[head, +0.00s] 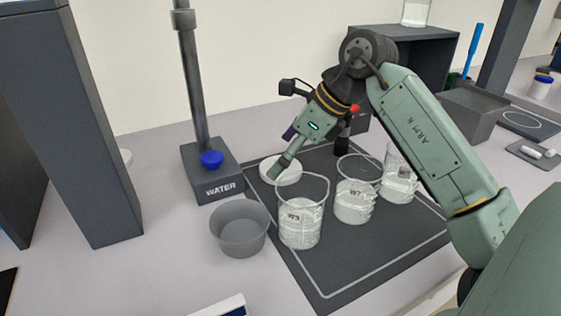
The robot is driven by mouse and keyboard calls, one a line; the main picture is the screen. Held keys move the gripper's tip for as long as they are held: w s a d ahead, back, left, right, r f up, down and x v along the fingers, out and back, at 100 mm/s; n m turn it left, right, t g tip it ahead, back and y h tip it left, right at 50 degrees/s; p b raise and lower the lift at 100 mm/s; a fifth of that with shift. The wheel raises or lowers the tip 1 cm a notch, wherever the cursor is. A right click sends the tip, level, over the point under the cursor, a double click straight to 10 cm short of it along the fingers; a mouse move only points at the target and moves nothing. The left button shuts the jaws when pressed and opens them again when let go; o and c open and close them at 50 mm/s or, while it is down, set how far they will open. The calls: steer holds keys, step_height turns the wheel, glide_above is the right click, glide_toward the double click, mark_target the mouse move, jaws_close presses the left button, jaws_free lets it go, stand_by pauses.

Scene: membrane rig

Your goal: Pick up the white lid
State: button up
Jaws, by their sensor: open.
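A round white lid (291,174) lies flat on the dark mat (365,262), near its back left corner, behind the beaker marked W3. My gripper (280,166) is open and reaches down from the upper right. One pale green finger overlaps the lid in the head view. I cannot tell whether it touches the lid or hovers above it. The other finger is hard to make out. The lid's far edge shows past the finger, and its near right edge comes close to the W3 beaker's rim.
Glass beakers W3 (301,228), W7 (354,200) and a third (399,180) stand on the mat, close to my arm. A grey bowl (239,238) stands at left. The WATER stand (213,183) with its tall post rises left of the lid. A dark shelf (425,60) is behind.

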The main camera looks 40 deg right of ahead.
steer(key=shift+x, duration=0.8)
steer(key=shift+c, duration=0.2)
steer(key=c, duration=0.8)
